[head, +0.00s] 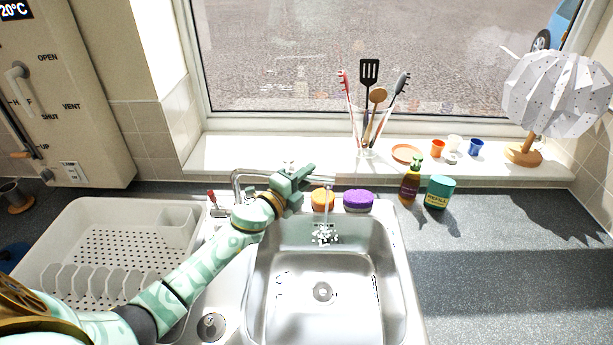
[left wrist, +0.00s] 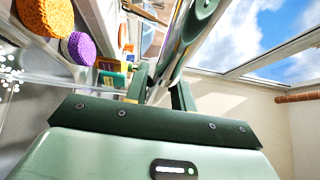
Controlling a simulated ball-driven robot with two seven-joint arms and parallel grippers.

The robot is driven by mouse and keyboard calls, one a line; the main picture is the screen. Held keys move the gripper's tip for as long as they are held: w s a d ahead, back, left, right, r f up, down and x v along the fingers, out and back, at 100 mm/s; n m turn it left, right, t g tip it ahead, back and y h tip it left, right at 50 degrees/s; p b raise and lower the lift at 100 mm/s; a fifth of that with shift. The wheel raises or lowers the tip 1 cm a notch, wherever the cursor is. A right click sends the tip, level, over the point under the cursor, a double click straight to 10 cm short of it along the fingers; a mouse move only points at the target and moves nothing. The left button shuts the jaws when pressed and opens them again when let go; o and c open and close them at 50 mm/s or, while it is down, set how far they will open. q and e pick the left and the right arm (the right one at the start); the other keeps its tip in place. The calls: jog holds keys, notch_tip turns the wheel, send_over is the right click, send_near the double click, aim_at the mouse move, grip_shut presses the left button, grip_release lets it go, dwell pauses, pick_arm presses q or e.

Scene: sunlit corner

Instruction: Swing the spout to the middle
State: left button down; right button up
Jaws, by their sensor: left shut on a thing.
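The chrome spout (head: 252,171) rises at the back left of the sink (head: 375,290) and reaches right over the basin. Water (head: 324,236) runs from its end and splashes near the back of the basin, behind the drain (head: 322,292). My left gripper (head: 304,174) is shut on the spout near its outer end and hides part of it. In the left wrist view the shiny spout tube (left wrist: 181,45) passes between my fingers (left wrist: 162,88). A red-marked tap handle (head: 212,197) stands left of the spout. My right gripper is not in view.
An orange sponge (head: 323,200) and a purple sponge (head: 358,200) lie behind the basin, close to my gripper. A brown bottle (head: 410,184) and a green tub (head: 440,191) stand to the right. A white dish rack (head: 85,215) is at left. The right counter is mostly clear.

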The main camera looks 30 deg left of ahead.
pick_arm(q)
jog(key=shift+s+d+f+m+h, duration=0.15)
jog(key=shift+s+m+h, duration=0.25)
jog(key=shift+s, duration=0.25)
jog(key=s+m+g+h+b, duration=0.3)
jog(key=s+m+g+h, duration=0.1)
jog(key=s+h, duration=0.3)
jog(key=shift+s+d+m+b, duration=0.2)
jog(key=shift+s+m+b, duration=0.15)
jog(key=shift+s+m, duration=0.25)
jog(key=shift+s, duration=0.1)
jog(key=c, duration=1.2)
grip_release()
jog(key=b+v, duration=0.1)
jog(key=v, duration=1.5)
jog(key=shift+a, duration=0.3)
